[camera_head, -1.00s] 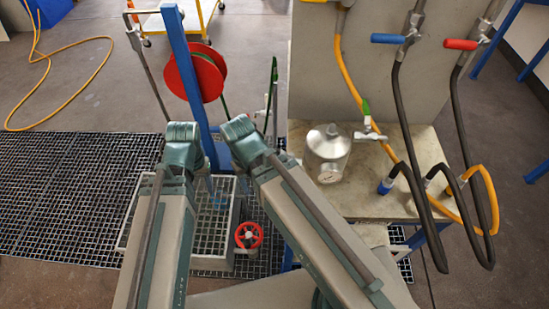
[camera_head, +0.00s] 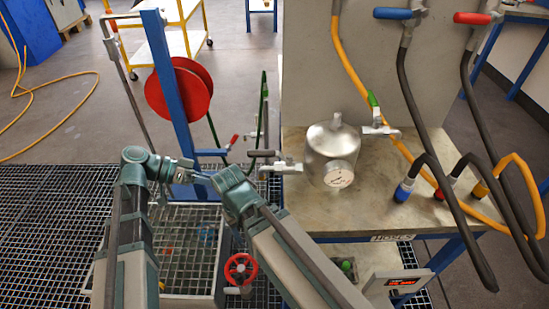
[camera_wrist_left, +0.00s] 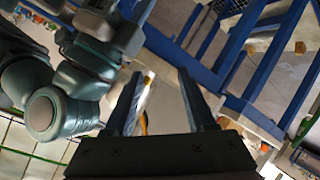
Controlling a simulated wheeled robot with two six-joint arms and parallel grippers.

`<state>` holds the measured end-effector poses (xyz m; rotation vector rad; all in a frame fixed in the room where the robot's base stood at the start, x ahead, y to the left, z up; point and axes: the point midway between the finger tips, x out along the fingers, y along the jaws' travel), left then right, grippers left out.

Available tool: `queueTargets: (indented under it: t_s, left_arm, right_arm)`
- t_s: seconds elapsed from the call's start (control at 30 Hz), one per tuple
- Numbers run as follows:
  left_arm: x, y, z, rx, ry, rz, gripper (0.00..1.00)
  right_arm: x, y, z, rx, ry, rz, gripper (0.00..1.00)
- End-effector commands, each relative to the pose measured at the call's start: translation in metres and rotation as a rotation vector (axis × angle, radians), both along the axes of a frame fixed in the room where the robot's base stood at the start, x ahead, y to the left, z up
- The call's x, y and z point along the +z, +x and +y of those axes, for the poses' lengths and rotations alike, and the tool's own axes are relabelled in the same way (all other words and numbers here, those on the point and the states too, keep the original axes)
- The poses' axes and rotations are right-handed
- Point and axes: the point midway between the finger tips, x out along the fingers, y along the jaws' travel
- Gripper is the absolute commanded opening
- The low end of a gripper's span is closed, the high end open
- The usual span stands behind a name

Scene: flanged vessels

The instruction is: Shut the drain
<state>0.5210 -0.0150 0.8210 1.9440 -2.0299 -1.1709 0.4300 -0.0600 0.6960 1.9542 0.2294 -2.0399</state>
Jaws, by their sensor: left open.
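A red handwheel (camera_head: 241,269) is beside the right edge of a pale, grid-bottomed basin (camera_head: 185,290) low in the head view. A shiny lidded metal vessel (camera_head: 328,150) with a round label stands upright on the bench. A metal valve (camera_head: 287,168) with a dark lever is at the vessel's left side. I cannot tell which fitting is the drain. My left gripper (camera_wrist_left: 160,75) is open, with nothing between its fingers in the left wrist view. Its fingers are not clear in the head view, where my arms cover part of the basin. My right gripper does not show.
Blue, red and yellow hose ends stand at the bench's right, with hoses hanging in front. A blue post (camera_head: 172,90) with a red reel (camera_head: 180,92) rises behind my arms. Floor grating lies left.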

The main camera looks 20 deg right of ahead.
Motion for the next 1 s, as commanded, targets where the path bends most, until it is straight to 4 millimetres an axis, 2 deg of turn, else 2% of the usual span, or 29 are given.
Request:
queueTargets:
  t_s: [0.03, 0.13, 0.2, 0.33, 0.53, 0.67, 0.77, 1.0]
  left_arm:
    - [0.019, 0.007, -0.006, -0.048, -0.106, -0.062, 0.56]
    - [0.051, 0.011, -0.012, -0.119, -0.291, -0.186, 0.56]
    - [0.069, 0.012, -0.013, -0.149, -0.39, -0.256, 0.56]
    - [0.088, 0.014, -0.012, -0.176, -0.501, -0.34, 0.56]
    - [0.095, 0.013, -0.012, -0.184, -0.538, -0.369, 0.56]
    - [0.094, 0.01, -0.019, -0.184, -0.537, -0.366, 0.56]
    - [0.094, 0.005, -0.033, -0.186, -0.536, -0.366, 0.56]
    - [0.094, -0.009, -0.08, -0.187, -0.535, -0.364, 0.56]
  right_arm:
    - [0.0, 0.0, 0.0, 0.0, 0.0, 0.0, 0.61]
    - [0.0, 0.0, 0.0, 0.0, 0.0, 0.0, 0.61]
    - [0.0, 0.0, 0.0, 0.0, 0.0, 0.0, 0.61]
    - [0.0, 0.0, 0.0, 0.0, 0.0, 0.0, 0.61]
    - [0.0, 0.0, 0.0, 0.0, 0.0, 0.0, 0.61]
    - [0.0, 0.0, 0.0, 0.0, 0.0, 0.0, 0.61]
    - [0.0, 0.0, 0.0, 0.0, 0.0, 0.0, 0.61]
    - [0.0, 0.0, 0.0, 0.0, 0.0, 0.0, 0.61]
